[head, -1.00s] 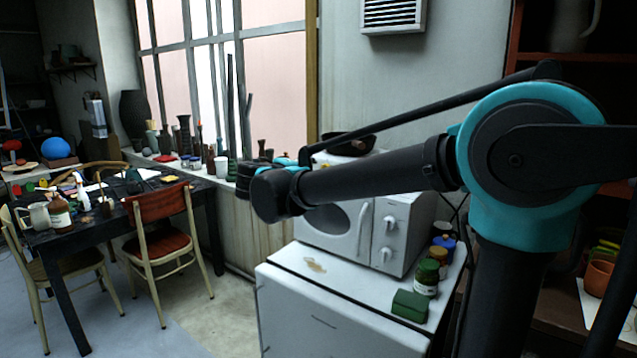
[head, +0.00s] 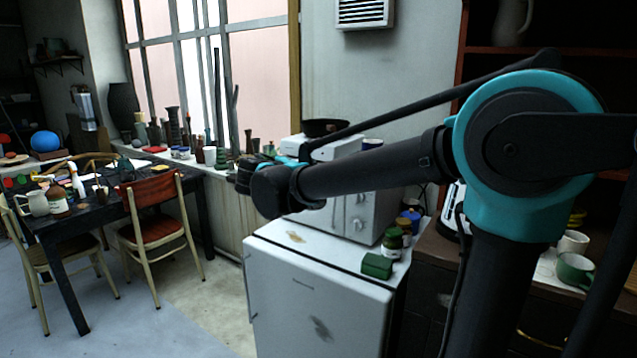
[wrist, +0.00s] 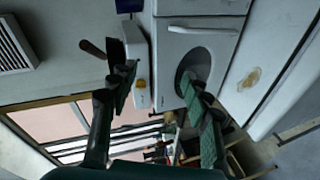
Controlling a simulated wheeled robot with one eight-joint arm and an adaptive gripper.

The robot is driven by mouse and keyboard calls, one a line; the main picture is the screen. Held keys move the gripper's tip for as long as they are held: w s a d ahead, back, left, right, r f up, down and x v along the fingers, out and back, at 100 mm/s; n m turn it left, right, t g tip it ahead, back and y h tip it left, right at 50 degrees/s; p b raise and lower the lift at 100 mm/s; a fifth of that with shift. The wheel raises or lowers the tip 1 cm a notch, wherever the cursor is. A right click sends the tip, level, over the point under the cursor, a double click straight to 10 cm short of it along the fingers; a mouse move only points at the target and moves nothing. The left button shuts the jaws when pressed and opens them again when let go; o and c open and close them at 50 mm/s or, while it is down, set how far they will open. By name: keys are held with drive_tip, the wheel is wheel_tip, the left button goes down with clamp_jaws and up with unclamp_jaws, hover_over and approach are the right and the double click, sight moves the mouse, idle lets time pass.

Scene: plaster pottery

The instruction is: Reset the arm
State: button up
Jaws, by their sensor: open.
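My gripper (wrist: 160,90) shows in the wrist view with its two green-padded fingers spread apart and nothing between them. In the head view my arm is folded, with the forearm reaching left. The gripper end (head: 250,178) is mostly hidden there behind the dark wrist joint. It appears in front of the window sill and the white microwave (head: 345,215). The wrist view is turned sideways. It shows the microwave (wrist: 197,48) beyond the fingers; a fingertip overlaps its round door window. I cannot tell the distance between them.
The microwave stands on a small white fridge (head: 310,300) with jars and a green box (head: 377,265). A shelf at right holds a green mug (head: 575,270). A red chair (head: 152,205) and cluttered table (head: 85,215) stand left. The floor between chair and fridge is clear.

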drive_tip(key=s+d+f+m+g+y, duration=0.1)
drive_tip(key=s+d+f+m+g, duration=0.3)
drive_tip(key=d+f, duration=0.6)
drive_tip(key=s+d+f+m+g, duration=0.1)
drive_tip(key=s+d+f+g, duration=0.1)
drive_tip(key=s+d+f, duration=0.6)
drive_tip(key=s+d+f+m+g+y, duration=0.1)
drive_tip(key=s+d+f+m+y, duration=0.1)
drive_tip(key=s+f, duration=0.5)
drive_tip(key=s+d+f+m+g+y, duration=0.2)
drive_tip(key=s+f+m+y, duration=0.1)
drive_tip(key=s+f, duration=0.5)
drive_tip(key=shift+d, duration=0.35)
